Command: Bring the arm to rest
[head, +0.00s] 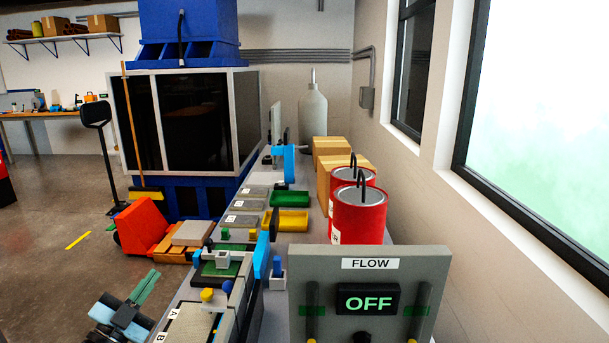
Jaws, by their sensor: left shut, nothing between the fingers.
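My left gripper (153,275) shows at the lower left, in front of the bench (194,290) and over the floor. Its green fingers are together with nothing between them, and they point up and to the right in the picture. A light blue part of my left arm shows below it at the bottom edge. The gripper looks apart from the bench and its fixtures. My right gripper is not in view.
A grey panel (308,270) labelled FLOW reads OFF at the front right. Two red cans (358,222) stand behind it. Green (290,198) and yellow trays (292,221) sit on the bench. An orange pallet jack (143,226) stands left of it. Open floor (45,280) lies left.

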